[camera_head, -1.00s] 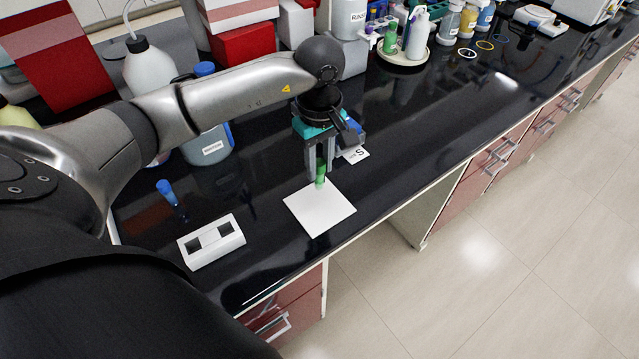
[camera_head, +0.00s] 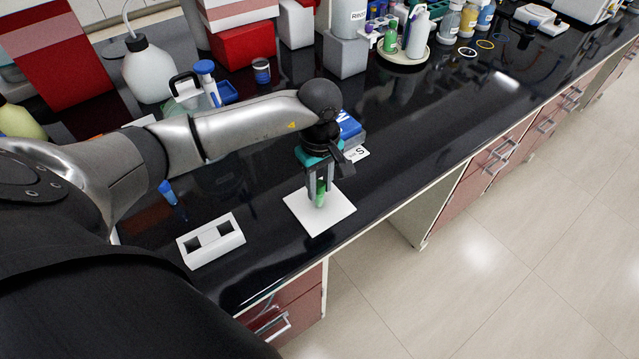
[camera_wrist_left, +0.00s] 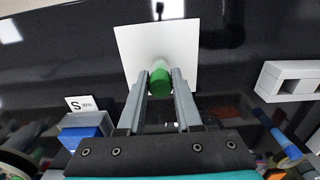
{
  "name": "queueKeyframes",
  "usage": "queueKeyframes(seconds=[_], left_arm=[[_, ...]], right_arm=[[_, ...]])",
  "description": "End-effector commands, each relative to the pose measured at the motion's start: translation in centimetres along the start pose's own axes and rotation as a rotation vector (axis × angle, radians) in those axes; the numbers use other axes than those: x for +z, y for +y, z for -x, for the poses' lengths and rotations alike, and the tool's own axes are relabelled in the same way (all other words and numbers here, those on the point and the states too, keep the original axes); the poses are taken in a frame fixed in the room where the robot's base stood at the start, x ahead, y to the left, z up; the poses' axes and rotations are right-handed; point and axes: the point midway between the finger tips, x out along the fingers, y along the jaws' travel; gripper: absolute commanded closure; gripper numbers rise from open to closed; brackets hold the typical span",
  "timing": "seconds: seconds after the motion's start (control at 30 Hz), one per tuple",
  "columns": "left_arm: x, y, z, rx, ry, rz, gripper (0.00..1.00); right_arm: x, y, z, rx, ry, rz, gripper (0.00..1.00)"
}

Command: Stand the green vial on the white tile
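The white tile (camera_head: 334,217) lies flat on the black bench near its front edge. My left gripper (camera_head: 318,191) points down over the tile, with its fingers on both sides of the green vial (camera_head: 320,198). In the left wrist view the green end of the vial (camera_wrist_left: 159,83) sits between the gripper fingers (camera_wrist_left: 160,85), which are shut on it. The vial is roughly upright over the tile (camera_wrist_left: 185,45). I cannot tell whether its base touches the tile. My right gripper is not in view.
A white two-slot block (camera_head: 211,243) stands left of the tile. A blue box (camera_head: 350,130) and a card marked S (camera_head: 357,154) lie behind the gripper. A blue-capped item (camera_head: 167,190) is at the left. Bottles on a round tray (camera_head: 405,56) stand farther back.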

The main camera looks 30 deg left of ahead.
Motion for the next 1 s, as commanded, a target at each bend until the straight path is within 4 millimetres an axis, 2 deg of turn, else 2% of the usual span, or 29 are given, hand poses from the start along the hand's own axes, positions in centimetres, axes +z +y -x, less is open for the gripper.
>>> queueKeyframes(seconds=[0.03, 0.23, 0.6, 0.77, 1.0], left_arm=[[0.0, 0.0, 0.0, 0.0, 0.0, 0.0, 0.6], [0.0, 0.0, 0.1, 0.0, 0.0, 0.0, 0.39], [0.0, 0.0, 0.7, 0.001, 0.0, 0.001, 0.39], [-0.2, 0.1, 3.7, 0.005, 0.005, -0.001, 0.39], [-0.1, 0.1, 8.9, 0.005, 0.002, 0.0, 0.39]], right_arm=[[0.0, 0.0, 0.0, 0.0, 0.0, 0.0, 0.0], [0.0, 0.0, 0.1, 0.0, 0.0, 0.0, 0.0], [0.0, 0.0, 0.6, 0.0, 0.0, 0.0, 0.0], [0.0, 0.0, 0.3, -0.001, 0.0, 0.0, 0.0], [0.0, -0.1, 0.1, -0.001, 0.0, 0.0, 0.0]])
